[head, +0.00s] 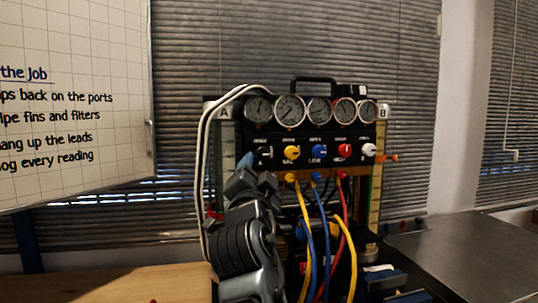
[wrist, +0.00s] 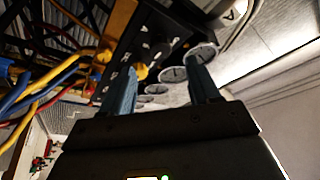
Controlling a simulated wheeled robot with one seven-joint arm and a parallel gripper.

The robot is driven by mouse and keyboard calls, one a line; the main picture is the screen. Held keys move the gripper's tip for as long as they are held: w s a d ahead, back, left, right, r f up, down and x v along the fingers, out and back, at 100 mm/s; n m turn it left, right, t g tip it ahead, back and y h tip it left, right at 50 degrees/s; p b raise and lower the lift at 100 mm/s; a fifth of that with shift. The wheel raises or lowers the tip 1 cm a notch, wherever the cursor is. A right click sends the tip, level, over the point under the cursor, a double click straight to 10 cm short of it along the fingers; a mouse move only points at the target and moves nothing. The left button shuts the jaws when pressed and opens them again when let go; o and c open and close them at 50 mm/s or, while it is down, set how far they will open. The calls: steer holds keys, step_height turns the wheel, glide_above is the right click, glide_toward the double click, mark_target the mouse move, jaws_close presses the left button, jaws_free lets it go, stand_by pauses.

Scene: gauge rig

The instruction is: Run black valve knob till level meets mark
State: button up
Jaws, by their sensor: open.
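The gauge rig's panel (head: 318,138) carries a row of knobs: yellow (head: 291,153), blue (head: 319,151), red (head: 345,151) and white (head: 369,150). The black knob (head: 265,153) appears to be the leftmost, dark against the dark panel and hard to make out. Tube A (head: 226,150) stands at the left and tube B (head: 376,190) at the right, with an orange marker (head: 388,157) beside B. I cannot read the levels. My gripper (head: 247,161) is before the panel's left end. In the wrist view its blue fingers (wrist: 162,70) are apart, with panel and gauges beyond; contact cannot be told.
Yellow, blue and red hoses (head: 322,225) hang below the panel, right of my arm. White cables (head: 203,170) loop down the left side. A whiteboard (head: 75,100) stands at the left. A bare metal worktop (head: 470,250) lies at the right.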

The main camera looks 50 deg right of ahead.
mark_target(263, 156)
steer(key=p+x, duration=0.3)
steer(key=x, duration=0.4)
steer(key=shift+w+d, duration=0.2)
steer(key=c, duration=1)
steer(key=shift+s+d+f+n+t+b, duration=0.1)
steer(key=shift+n+t+b, duration=0.1)
steer(key=shift+n+b, duration=0.3)
steer(key=shift+f+n+t+b, duration=0.1)
steer(key=shift+n+t+b, duration=0.15)
steer(key=shift+n, duration=0.45)
steer(key=shift+c, duration=0.2)
steer(key=n+t, duration=0.1)
steer(key=n, duration=0.1)
steer(key=n+y, duration=0.1)
steer(key=n, duration=0.1)
steer(key=shift+r+t, duration=0.2)
steer(key=shift+t, duration=0.15)
steer(key=shift+n, duration=0.4)
